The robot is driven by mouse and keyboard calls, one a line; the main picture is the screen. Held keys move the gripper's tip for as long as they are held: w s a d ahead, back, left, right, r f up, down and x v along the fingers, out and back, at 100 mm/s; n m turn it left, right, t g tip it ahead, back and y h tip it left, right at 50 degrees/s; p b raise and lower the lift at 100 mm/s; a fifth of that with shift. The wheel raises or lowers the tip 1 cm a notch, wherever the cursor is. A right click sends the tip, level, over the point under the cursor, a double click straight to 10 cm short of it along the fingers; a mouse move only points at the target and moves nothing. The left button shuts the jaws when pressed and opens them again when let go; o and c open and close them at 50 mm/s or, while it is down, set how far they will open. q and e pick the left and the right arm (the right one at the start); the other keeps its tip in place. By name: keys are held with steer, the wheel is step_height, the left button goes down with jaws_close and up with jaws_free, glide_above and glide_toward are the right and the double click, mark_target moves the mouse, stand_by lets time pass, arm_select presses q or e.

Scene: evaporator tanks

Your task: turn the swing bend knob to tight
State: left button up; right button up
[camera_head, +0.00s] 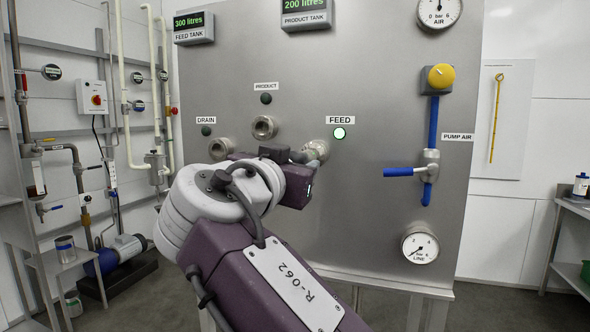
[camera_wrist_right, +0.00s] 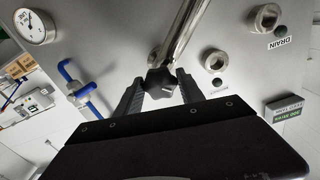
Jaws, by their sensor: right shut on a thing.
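The swing bend knob (camera_wrist_right: 161,82) is a dark lobed knob at the near end of a shiny pipe, the swing bend (camera_wrist_right: 184,32), in the right wrist view. My right gripper (camera_wrist_right: 160,77) has its two fingers on either side of the knob and is shut on it. In the head view my right gripper (camera_head: 312,156) is at the FEED port fitting (camera_head: 316,147), below left of the FEED label (camera_head: 340,120). The knob is hidden there by my gripper and wrist. The green FEED lamp (camera_head: 339,133) is lit. My left gripper is not in view.
The PRODUCT port (camera_head: 264,127) and DRAIN port (camera_head: 221,148) are left of my gripper, with dark lamps. A blue-handled valve (camera_head: 402,172), a yellow knob (camera_head: 441,77) and the LINE gauge (camera_head: 419,246) are on the panel's right. The panel between is clear.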

steer(key=shift+r+m, duration=0.1)
steer(key=shift+m, duration=0.3)
steer(key=o, duration=1.3)
steer(key=shift+o, duration=0.2)
steer(key=shift+s, duration=0.1)
steer(key=v, duration=0.9)
